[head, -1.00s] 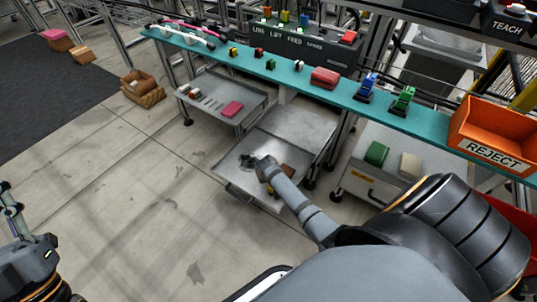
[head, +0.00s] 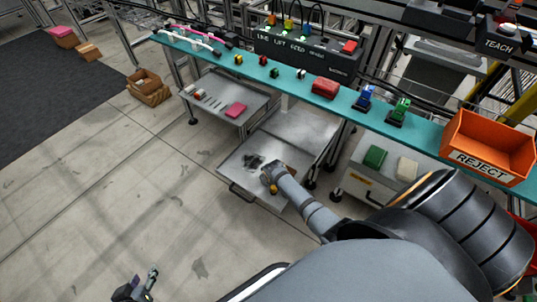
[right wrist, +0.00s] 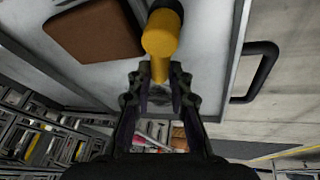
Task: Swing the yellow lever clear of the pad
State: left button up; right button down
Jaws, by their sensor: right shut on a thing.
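The yellow lever (right wrist: 162,38) stands out in the right wrist view, with its round yellow end toward the camera. My right gripper (right wrist: 158,90) has its two dark fingers on either side of the lever's narrow part and is shut on it. The brown pad (right wrist: 94,33) lies on the pale plate to the left of the lever, apart from it. In the head view a small yellow bit (head: 273,188) shows beside my right arm's end; that arm hides most of the spot. My left gripper (head: 138,286) is low in the head view, over bare floor, empty, its fingers seeming apart.
A metal cart (head: 240,180) lies under my right arm. A teal shelf (head: 215,52) with several small parts crosses behind it. An orange reject bin (head: 490,143) stands at the right. A black handle (right wrist: 262,72) sticks out from the plate's edge.

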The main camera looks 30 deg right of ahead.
jog(key=shift+a+r+n+p, duration=0.1)
jog(key=shift+r+n+p, duration=0.05)
jog(key=shift+n+p, duration=0.15)
jog(key=shift+s+a+n+y+p, duration=0.15)
jog(key=shift+n+y+p, duration=0.1)
jog(key=shift+n+p, duration=0.2)
jog(key=shift+w+a+n+y+p, duration=0.15)
jog(key=shift+n+y+p, duration=0.15)
jog(key=shift+n, duration=0.25)
pick_arm(q)
jog(key=s+f+g, duration=0.1)
jog(key=s+g, duration=0.3)
jog(key=s, duration=0.2)
jog(key=shift+s+f+p, duration=0.2)
jog(key=shift+f+p, duration=0.1)
jog(key=shift+f, duration=0.05)
pick_arm(e)
jog(key=shift+s+a+n, duration=0.15)
jog(key=shift+a+n, duration=0.05)
jog(key=shift+n, duration=0.3)
pick_arm(q)
jog(key=shift+a, duration=0.1)
pick_arm(e)
jog(key=shift+y, duration=0.25)
jog(key=c, duration=1.2)
grip_release()
pick_arm(q)
jog(key=shift+s, duration=0.1)
